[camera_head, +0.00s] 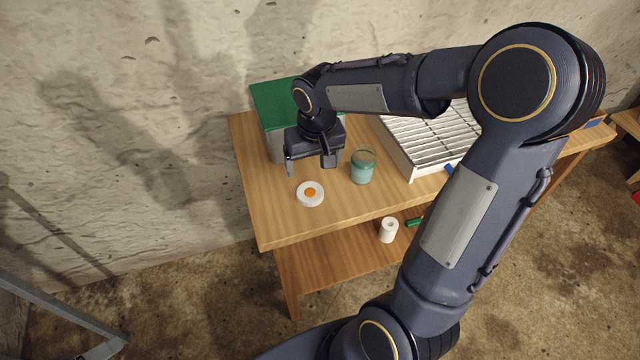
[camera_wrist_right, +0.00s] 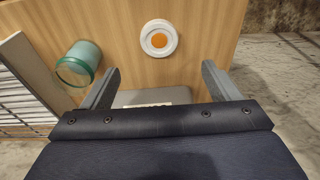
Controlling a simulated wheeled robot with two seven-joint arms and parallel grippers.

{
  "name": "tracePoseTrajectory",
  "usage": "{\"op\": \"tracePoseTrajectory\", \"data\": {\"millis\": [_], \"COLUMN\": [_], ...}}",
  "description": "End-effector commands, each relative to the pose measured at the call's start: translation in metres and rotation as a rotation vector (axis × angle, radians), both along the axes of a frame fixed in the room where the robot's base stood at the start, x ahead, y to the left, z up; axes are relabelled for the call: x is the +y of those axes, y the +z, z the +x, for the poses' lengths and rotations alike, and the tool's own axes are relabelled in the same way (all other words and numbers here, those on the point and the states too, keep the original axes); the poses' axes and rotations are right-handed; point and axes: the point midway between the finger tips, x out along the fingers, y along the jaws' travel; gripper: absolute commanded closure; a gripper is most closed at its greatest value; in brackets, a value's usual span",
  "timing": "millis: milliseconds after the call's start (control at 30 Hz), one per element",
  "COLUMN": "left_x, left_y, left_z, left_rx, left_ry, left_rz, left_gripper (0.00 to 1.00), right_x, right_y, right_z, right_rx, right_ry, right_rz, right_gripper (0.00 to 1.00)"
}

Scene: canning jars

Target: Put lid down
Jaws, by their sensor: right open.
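A round white lid (camera_head: 310,193) with an orange centre lies flat on the wooden table, left of a glass jar. The lid also shows in the right wrist view (camera_wrist_right: 159,40), beyond the fingertips and apart from them. The jar (camera_head: 362,168) is greenish and stands upright; it shows in the right wrist view (camera_wrist_right: 80,62) at the left. My right gripper (camera_head: 310,168) is open and empty, above the table and behind the lid in the head view. My left gripper is not in view.
A box with a green top (camera_head: 280,100) stands at the table's back left, partly hidden by my right arm. A white slatted rack (camera_head: 425,140) is right of the jar. A white roll (camera_head: 388,230) sits on the lower shelf. The table's front left (camera_head: 270,225) is clear.

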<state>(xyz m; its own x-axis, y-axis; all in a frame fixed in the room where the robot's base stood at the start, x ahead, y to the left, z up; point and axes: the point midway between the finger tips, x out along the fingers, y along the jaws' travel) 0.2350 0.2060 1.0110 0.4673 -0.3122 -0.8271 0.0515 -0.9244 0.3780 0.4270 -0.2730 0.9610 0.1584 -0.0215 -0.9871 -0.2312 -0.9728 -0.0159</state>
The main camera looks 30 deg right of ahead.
Motion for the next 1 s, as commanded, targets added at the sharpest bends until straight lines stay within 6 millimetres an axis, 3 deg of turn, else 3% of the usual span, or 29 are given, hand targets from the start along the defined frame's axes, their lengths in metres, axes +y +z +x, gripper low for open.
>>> {"op": "tracePoseTrajectory", "data": {"millis": [233, 400, 500, 700, 1000], "left_x": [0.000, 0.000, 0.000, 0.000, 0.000], "left_y": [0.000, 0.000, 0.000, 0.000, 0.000], "left_z": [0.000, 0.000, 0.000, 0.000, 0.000], "left_rx": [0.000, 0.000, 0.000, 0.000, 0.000], "left_ry": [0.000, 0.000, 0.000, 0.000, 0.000], "left_rz": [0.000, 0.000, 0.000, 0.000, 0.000], "left_gripper": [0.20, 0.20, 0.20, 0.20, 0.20], "right_x": [0.017, 0.042, 0.055, 0.067, 0.067], "right_y": [0.047, 0.055, 0.054, 0.050, 0.050], "right_z": [-0.089, -0.152, -0.174, -0.192, -0.192], "right_rx": [-0.129, -0.246, -0.301, -0.352, -0.352], "right_ry": [0.029, 0.070, 0.092, 0.113, 0.113], "right_rz": [0.134, 0.241, 0.284, 0.322, 0.323], "right_gripper": [0.17, 0.17, 0.17, 0.17, 0.17]}}
